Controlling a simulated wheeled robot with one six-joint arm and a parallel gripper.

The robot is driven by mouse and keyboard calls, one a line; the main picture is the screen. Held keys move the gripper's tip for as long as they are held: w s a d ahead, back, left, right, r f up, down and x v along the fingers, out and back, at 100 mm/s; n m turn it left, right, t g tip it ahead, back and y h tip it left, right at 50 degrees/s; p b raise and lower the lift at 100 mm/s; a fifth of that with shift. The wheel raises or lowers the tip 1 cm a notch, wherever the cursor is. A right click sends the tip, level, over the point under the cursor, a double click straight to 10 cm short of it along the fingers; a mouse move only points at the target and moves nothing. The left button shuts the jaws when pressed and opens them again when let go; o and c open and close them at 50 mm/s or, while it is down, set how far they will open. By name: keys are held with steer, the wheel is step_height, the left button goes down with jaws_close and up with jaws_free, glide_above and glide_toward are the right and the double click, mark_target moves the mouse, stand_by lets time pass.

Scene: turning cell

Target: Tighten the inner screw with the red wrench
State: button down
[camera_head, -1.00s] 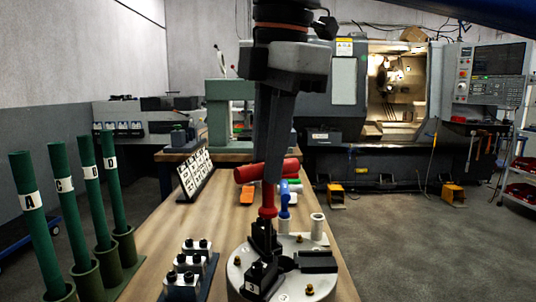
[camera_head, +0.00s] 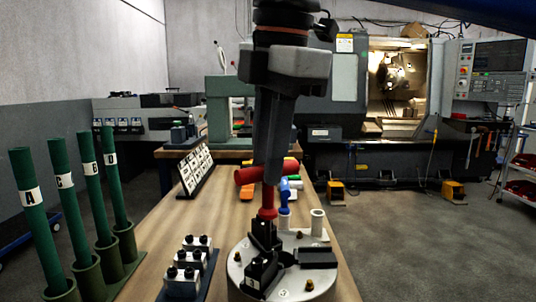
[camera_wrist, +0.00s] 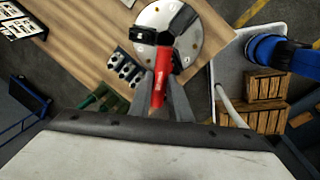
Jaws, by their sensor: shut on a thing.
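The red wrench (camera_head: 267,202) is a T-handle key standing upright over a black jaw of the round chuck (camera_head: 238,272). My gripper (camera_head: 271,180) is shut on its crossbar from above. In the wrist view, the wrench (camera_wrist: 159,87) lies between the two fingers of my gripper (camera_wrist: 160,108), with the chuck (camera_wrist: 152,17) beyond it. The wrench's lower end meets the top of the rear jaw (camera_head: 263,234). The inner screw is hidden under it, so I cannot tell how deeply the tip sits.
A blue wrench (camera_head: 285,200) stands behind, beside an empty white holder tube (camera_head: 317,224). A block rack with dark-topped pieces (camera_head: 183,284) is left of the chuck. Green tubes (camera_head: 41,232) stand at far left. A sign board (camera_head: 195,170) is on the wooden table (camera_head: 225,215).

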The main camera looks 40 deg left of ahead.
steer(key=shift+f, duration=0.15)
stand_by(0.5)
steer(key=shift+m, duration=1.4)
steer(key=shift+a+m, duration=0.1)
steer(key=shift+m, duration=0.5)
steer(key=shift+m+t+h, duration=0.3)
steer(key=shift+m, duration=0.5)
